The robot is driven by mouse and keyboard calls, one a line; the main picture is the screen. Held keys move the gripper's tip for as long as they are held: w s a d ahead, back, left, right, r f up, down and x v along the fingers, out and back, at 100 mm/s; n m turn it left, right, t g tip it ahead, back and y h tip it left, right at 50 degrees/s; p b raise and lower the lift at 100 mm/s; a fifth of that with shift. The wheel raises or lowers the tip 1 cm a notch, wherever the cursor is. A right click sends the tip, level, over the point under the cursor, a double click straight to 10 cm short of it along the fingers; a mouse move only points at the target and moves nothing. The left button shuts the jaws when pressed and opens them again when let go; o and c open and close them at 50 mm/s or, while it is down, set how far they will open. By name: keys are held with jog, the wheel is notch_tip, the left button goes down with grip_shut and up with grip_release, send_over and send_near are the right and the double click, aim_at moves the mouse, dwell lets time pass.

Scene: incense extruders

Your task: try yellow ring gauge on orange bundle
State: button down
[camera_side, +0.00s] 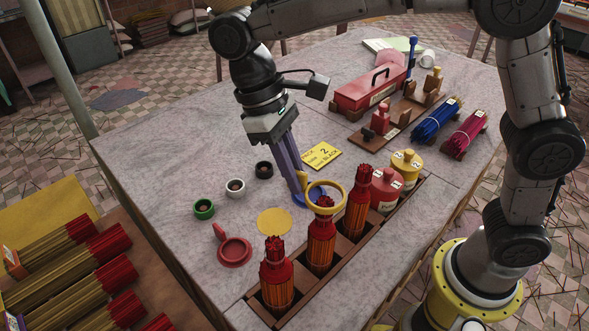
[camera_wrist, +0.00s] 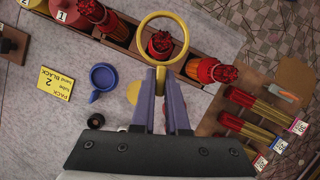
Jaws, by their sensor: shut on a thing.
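My gripper (camera_side: 301,180) is shut on the handle of the yellow ring gauge (camera_side: 341,186). In the wrist view, the yellow ring (camera_wrist: 184,27) extends beyond my fingertips (camera_wrist: 160,82), and the red top of the middle bundle shows inside it. This orange bundle (camera_side: 321,248) stands upright in the wooden rack (camera_side: 346,247), its upper part red. The side view shows the ring at the height of the bundle's top; I cannot tell whether it is around the top or just above it. Similar bundles stand on both sides, one nearer (camera_side: 277,276) and one farther (camera_side: 357,208).
A blue ring gauge (camera_wrist: 103,76) and a red one (camera_side: 234,251) lie on the table, with a flat yellow disc (camera_side: 274,221) between. Small green, white and black cups stand left.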

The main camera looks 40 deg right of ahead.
aim_at(321, 245)
jog(key=shift+f, duration=1.75)
jog(key=shift+f, duration=5.4)
jog(key=shift+r, duration=0.2)
